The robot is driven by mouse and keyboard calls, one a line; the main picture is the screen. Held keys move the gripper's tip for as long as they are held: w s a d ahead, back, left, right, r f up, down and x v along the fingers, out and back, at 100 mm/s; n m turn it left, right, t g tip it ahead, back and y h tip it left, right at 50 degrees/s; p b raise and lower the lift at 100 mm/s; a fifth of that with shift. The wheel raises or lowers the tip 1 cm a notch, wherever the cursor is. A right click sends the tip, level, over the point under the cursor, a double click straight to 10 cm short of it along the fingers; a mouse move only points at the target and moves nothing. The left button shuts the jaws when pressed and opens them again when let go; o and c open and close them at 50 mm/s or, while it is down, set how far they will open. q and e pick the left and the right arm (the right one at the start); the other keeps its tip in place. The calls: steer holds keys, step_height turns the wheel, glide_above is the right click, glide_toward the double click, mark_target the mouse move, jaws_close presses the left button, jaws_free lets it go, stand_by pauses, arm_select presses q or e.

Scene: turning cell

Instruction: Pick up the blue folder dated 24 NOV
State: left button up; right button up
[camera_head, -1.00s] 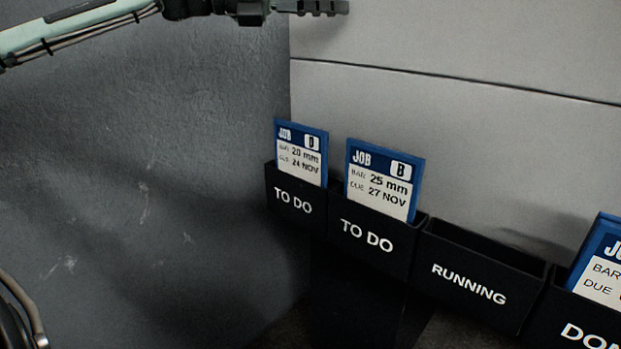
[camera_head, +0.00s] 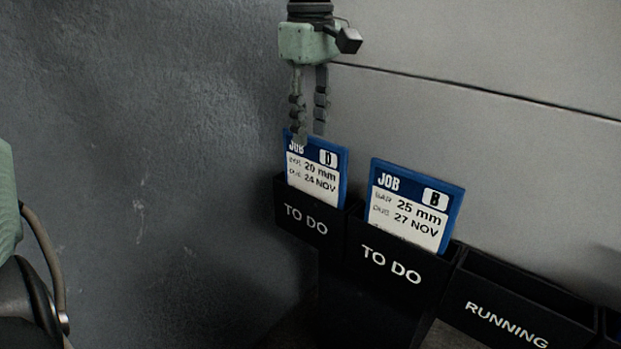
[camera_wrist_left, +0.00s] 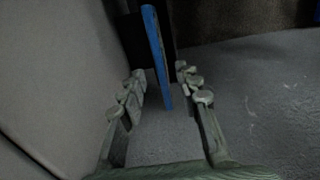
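The blue folder dated 24 NOV (camera_head: 316,179), marked JOB D, 20 mm, stands in the leftmost black TO DO pocket (camera_head: 304,224) in the head view. My left gripper (camera_head: 309,137) points down from above, open, at the folder's top edge. One finger is in front and covers a bit of the top; the other appears behind it. In the left wrist view the folder (camera_wrist_left: 155,50) shows edge-on as a blue strip between the fingers of the left gripper (camera_wrist_left: 160,78), with a gap on both sides. My right gripper is not in view.
A second blue folder, JOB B, 27 NOV (camera_head: 414,206), stands in the neighbouring TO DO pocket (camera_head: 390,264). The RUNNING pocket (camera_head: 505,320) to its right looks empty. A dark grey wall (camera_head: 140,150) is close on the left, and a pale panel (camera_head: 500,130) is behind.

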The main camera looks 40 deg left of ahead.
mark_target(314, 164)
arm_select(q)
steer(key=f, duration=0.7)
steer(key=shift+s+d+f, duration=0.15)
steer(key=shift+d+f, duration=0.05)
steer(key=shift+d, duration=0.2)
jaws_close()
